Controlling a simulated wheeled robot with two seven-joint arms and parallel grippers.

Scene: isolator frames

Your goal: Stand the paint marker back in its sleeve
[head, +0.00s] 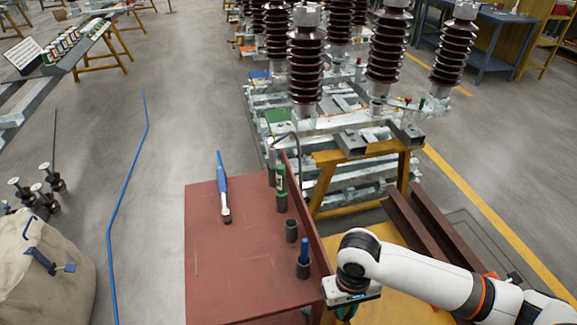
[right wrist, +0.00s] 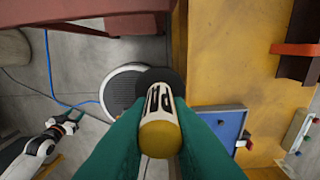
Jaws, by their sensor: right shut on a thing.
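The paint marker (right wrist: 160,115) has a yellow near end, a white label with black lettering and a dark far part. My right gripper (right wrist: 158,142) is shut on it with green fingers. In the head view the right gripper (head: 347,311) is beside the red table's right edge, low in the picture, and the marker is hidden there. An empty dark sleeve (head: 291,231) stands along the table's right side. My left gripper (right wrist: 70,120) shows small at the lower left of the right wrist view, its opening unclear; it is not in the head view.
The red table (head: 215,265) also holds a green-labelled bottle or marker (head: 281,180), a dark holder with a blue-topped item (head: 304,256), and a blue-handled brush (head: 222,185). A raised lip (head: 310,215) runs along its right edge. A yellow trestle (head: 325,175) stands behind.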

